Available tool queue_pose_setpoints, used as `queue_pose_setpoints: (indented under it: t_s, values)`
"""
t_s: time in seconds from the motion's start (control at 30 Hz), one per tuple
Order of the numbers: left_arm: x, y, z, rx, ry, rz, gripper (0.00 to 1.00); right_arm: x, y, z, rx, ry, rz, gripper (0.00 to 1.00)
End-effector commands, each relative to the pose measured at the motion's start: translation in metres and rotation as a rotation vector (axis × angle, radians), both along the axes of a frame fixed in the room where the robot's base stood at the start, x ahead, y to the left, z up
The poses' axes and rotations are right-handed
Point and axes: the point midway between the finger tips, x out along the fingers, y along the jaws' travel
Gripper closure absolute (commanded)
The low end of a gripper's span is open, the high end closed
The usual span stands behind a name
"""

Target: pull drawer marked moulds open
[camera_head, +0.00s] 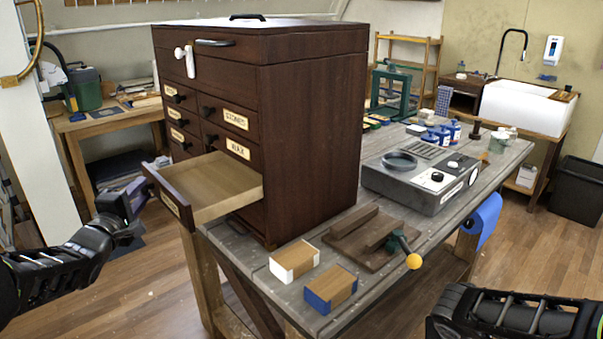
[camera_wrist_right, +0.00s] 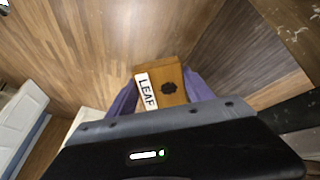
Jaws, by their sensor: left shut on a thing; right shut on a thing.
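A dark wooden cabinet (camera_head: 310,130) stands on the workbench. Its drawer (camera_head: 215,195) below the one marked WAX (camera_head: 238,149) is pulled well out, and the part of its inside that shows is bare. The label on its front (camera_head: 170,203) is too slanted to read. My left gripper (camera_head: 138,195) is shut at the left end of that front, where the knob is hidden by the fingers. The head view shows only my right forearm.
Two small wooden blocks, one white-ended (camera_head: 294,262) and one blue-ended (camera_head: 331,288), lie on the bench before the cabinet. A wooden jig (camera_head: 365,238) and a grey machine (camera_head: 420,178) are to the right. Floor is clear left of the bench.

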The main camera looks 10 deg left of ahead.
Motion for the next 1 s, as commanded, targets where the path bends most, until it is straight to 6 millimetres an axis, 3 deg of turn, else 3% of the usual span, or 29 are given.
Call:
queue_pose_setpoints:
  t_s: [0.3,0.33,0.57,1.0]
  values:
    - [-0.001,0.000,-0.001,0.001,0.002,-0.001,1.00,0.000,0.000,0.000,0.000,0.000,0.000,0.83]
    - [-0.001,0.000,-0.001,0.001,0.002,-0.001,0.72,0.000,0.000,0.000,0.000,-0.001,0.000,0.83]
    - [-0.001,0.000,-0.001,0.001,0.001,0.000,0.53,0.000,0.000,0.000,0.000,-0.001,0.000,0.83]
    - [-0.011,-0.001,0.000,0.001,-0.002,0.001,0.53,0.000,0.000,-0.001,0.000,-0.001,0.000,0.83]
